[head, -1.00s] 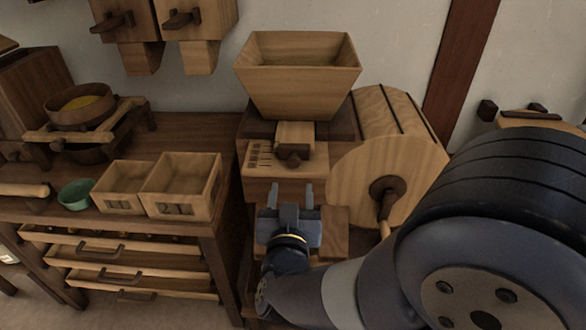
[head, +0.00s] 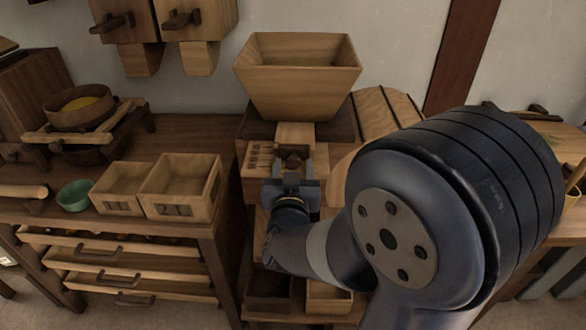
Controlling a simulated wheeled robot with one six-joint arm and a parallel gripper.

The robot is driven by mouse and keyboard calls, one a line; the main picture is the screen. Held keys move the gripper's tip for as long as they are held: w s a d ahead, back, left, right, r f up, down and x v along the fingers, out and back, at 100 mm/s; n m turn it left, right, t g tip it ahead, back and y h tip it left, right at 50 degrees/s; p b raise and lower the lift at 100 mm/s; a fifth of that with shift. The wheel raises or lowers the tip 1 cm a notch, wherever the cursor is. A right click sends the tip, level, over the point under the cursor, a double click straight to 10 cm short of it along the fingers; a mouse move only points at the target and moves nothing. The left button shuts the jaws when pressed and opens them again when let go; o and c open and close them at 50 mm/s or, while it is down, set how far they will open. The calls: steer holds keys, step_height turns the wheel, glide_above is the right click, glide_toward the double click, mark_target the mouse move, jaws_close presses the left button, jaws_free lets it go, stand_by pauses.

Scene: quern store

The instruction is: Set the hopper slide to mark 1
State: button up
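The hopper slide (head: 295,132) is a pale wooden block under the wooden hopper (head: 298,80), at the front of the mill. Its dark knob is at its front end, mostly hidden by my gripper. A pale board (head: 259,158) with several dark scale marks lies left of the slide; I cannot read its numbers. My gripper (head: 293,160) is at the knob, with its fingers pointing toward the mill, one to each side of the knob. The fingers look apart; I cannot see whether they touch the knob.
Two open wooden boxes (head: 180,207) and a green bowl (head: 75,194) stand on the bench to the left. Open trays (head: 328,300) sit below my gripper.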

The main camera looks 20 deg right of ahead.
jaws_close()
stand_by(0.3)
steer(key=shift+s+a, duration=0.25)
steer(key=shift+s, duration=0.45)
jaws_free()
steer(key=shift+p+v, duration=0.6)
steer(key=shift+v, duration=4.7)
steer(key=shift+w, duration=0.1)
